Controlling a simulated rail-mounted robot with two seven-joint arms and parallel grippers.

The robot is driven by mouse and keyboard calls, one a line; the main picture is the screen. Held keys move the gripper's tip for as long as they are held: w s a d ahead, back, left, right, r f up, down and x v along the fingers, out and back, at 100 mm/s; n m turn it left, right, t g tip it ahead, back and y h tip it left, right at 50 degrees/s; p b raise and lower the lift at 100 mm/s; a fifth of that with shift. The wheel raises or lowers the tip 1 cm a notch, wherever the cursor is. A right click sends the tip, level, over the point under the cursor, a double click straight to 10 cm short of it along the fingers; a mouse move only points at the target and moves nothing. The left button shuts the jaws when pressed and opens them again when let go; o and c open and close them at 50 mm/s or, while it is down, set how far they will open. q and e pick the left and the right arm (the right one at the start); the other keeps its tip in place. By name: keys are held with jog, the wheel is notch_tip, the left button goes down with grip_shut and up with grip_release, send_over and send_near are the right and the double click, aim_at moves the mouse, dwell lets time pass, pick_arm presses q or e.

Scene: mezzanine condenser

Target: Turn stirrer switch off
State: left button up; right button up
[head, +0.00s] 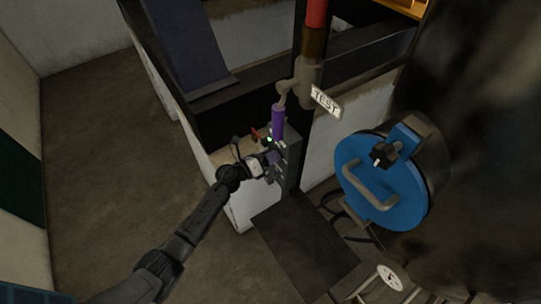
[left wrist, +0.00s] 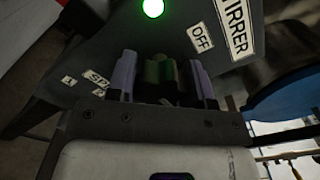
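My left gripper (head: 270,162) is at the face of a grey control box (head: 290,165) in the head view. In the left wrist view its two purple-grey fingers (left wrist: 162,82) stand apart, one on each side of a dark green switch part (left wrist: 158,72). I cannot tell whether they touch it. An OFF label (left wrist: 201,37) and a label ending in "IRRER" (left wrist: 238,25) are on the panel beside it. A green lamp (left wrist: 153,8) is lit on the panel. The switch's position is hidden by the fingers. My right gripper is not in view.
A purple-handled valve with a TEST tag (head: 326,100) is just above the box. A blue round hatch (head: 380,180) with a handle is on the dark vessel to the right. A dark plate (head: 303,250) is below. Open floor (head: 100,170) lies to the left.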

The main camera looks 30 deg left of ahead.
pick_arm(q)
jog(key=c, duration=0.3)
jog(key=shift+n, duration=0.3)
jog(key=n+p, duration=0.1)
jog(key=n, duration=0.1)
jog(key=shift+r+n+p, duration=0.1)
jog(key=shift+n+p, duration=0.2)
jog(key=shift+n, duration=0.1)
jog(key=n+p, duration=0.1)
jog(key=n, duration=0.3)
jog(key=shift+n, duration=0.3)
jog(key=n+p, duration=0.2)
jog(key=n, duration=0.3)
jog(key=shift+n+p, duration=0.5)
jog(key=shift+n, duration=1.9)
